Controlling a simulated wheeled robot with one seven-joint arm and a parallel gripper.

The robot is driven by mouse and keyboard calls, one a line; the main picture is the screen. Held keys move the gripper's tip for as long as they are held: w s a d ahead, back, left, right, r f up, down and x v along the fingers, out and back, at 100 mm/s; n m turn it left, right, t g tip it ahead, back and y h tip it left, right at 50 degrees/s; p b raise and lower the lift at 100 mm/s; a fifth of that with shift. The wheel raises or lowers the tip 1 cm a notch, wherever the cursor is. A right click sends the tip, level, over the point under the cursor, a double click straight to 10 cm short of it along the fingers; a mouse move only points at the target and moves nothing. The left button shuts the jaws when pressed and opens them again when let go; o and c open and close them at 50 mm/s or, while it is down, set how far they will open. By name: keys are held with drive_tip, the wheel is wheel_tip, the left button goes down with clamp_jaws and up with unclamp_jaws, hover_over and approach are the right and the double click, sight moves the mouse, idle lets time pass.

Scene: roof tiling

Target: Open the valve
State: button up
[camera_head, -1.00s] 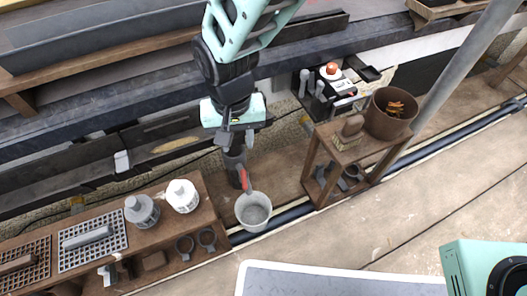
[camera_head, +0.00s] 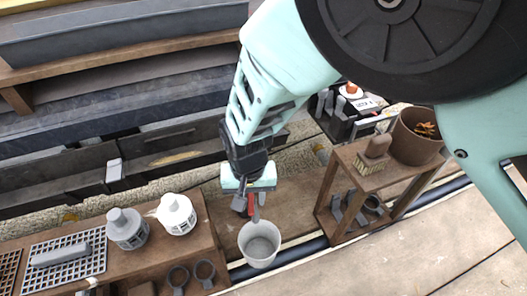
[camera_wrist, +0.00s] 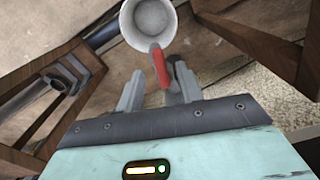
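A red handle (camera_wrist: 160,66), which looks like the valve lever, is near a round light-grey cup (camera_wrist: 152,18) in the wrist view. Whether the two are joined cannot be told. In the head view the cup (camera_head: 260,242) stands below my gripper (camera_head: 250,207), against a dark pipe, and only bits of red show around the fingers. In the wrist view my gripper (camera_wrist: 156,88) has its fingers apart, with the handle's near end between them, close to the right finger. Contact cannot be made out. The valve body is mostly hidden.
A wooden bench (camera_head: 150,262) with two white-and-grey bottles stands left of the cup. A wooden stand (camera_head: 345,172) with a brush (camera_head: 374,155) and a brown pot (camera_head: 416,135) is to the right. A dark pipe (camera_head: 300,253) runs along the ground. My arm covers the upper right.

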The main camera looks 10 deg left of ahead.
sight(251, 204)
drive_tip(key=shift+f+b, duration=0.45)
drive_tip(key=shift+f, duration=0.8)
clamp_jaws()
drive_tip(key=shift+r+p, duration=0.3)
drive_tip(key=shift+p, duration=0.55)
drive_tip(key=p, duration=0.1)
drive_tip(key=n+p, duration=0.1)
drive_tip(key=shift+w+d+r+p, duration=0.1)
drive_tip(key=shift+d+p, duration=0.15)
drive_tip(key=shift+p, duration=0.05)
drive_tip(key=shift+w+d+n+p, duration=0.1)
drive_tip(key=shift+d+n+p, duration=0.05)
drive_tip(key=shift+n+p, duration=0.8)
drive_tip(key=shift+f+n+p, duration=0.25)
drive_tip(key=shift+f+p, duration=0.1)
drive_tip(key=shift+p, duration=0.2)
